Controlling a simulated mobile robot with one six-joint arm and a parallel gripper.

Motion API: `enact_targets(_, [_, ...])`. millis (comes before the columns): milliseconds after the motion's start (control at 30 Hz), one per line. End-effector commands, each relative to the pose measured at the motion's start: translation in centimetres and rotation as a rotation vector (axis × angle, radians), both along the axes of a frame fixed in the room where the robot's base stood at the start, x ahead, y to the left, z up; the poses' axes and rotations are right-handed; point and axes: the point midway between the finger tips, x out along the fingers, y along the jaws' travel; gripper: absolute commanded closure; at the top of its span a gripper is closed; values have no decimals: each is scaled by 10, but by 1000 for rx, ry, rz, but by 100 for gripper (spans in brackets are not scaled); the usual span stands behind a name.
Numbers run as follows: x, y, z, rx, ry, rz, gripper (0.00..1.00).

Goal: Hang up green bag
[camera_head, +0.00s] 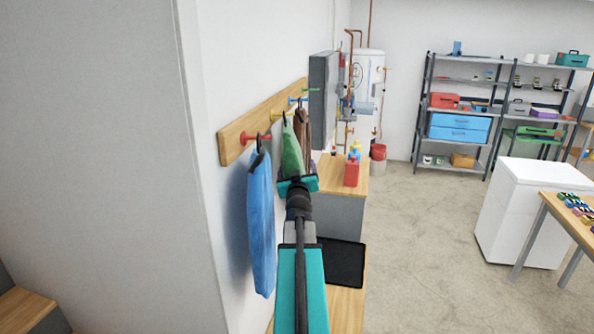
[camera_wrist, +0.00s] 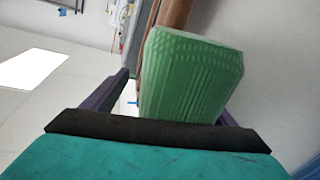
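The green bag (camera_head: 292,152) hangs by a dark loop at the yellow peg (camera_head: 277,115) of the wooden wall rack (camera_head: 237,139). Whether the loop is fully seated on the peg is too small to tell. My gripper (camera_head: 298,182) is at the bag's lower part, which it partly hides. In the wrist view, the green bag (camera_wrist: 190,75) lies between my two spread fingers, with a visible gap beside the left finger. My gripper looks open around the bag.
A blue bag (camera_head: 261,225) hangs on the red peg in front, left of my arm. A brown bag (camera_head: 303,130) hangs just behind the green one. A wooden-topped bench (camera_head: 340,175) stands below. Open floor (camera_head: 420,240) lies to the right.

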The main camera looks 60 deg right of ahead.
Motion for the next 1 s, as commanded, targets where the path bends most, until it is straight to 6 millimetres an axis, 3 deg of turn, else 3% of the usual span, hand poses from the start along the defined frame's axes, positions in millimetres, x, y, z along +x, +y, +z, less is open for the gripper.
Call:
enact_targets(467, [-4,7,-1,0,1,1,21])
enact_targets(1000, [-28,43,-4,0,0,1,21])
